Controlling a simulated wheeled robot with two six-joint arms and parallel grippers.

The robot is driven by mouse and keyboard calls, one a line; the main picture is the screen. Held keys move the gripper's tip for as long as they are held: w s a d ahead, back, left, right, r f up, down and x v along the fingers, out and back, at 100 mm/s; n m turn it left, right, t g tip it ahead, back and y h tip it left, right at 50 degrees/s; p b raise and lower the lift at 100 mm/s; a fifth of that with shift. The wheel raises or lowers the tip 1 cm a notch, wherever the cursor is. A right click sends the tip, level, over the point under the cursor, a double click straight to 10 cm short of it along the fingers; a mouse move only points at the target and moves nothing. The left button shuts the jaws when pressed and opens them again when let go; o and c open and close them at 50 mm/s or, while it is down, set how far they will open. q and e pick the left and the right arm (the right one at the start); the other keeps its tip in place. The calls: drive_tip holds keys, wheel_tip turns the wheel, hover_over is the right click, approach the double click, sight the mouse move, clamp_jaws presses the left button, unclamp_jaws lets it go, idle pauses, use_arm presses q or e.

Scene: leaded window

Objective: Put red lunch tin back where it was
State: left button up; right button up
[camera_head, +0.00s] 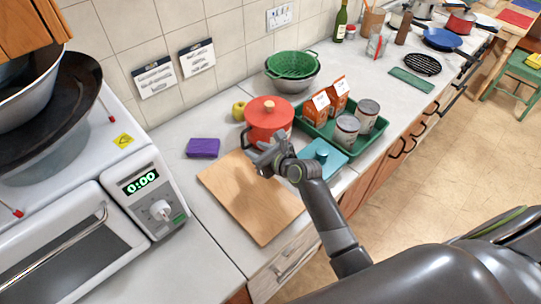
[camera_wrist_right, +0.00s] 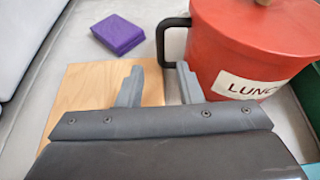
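The red lunch tin (camera_head: 266,120) is a round red pot-like tin with a lid and dark handles, upright at the back of the counter by the wooden board. My right gripper (camera_head: 262,153) is over the back of the board, in front of the tin. In the wrist view its fingers (camera_wrist_right: 158,85) are apart with the handle just beyond them; I cannot tell whether they touch it. My left gripper is not in view.
The wooden board (camera_head: 245,205) is bare. A purple block (camera_head: 203,148) and yellow apple (camera_head: 239,110) lie left of the tin. A green tray (camera_head: 353,149) with cartons and cans, and a teal lidded box (camera_head: 322,158), stand right. An oven (camera_head: 75,240) stands left.

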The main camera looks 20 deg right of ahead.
drive_tip(key=v, duration=0.6)
drive_tip(key=shift+s+d+r, duration=0.1)
drive_tip(key=shift+s+d, duration=0.05)
drive_tip(key=shift+s, duration=0.05)
idle(0.4)
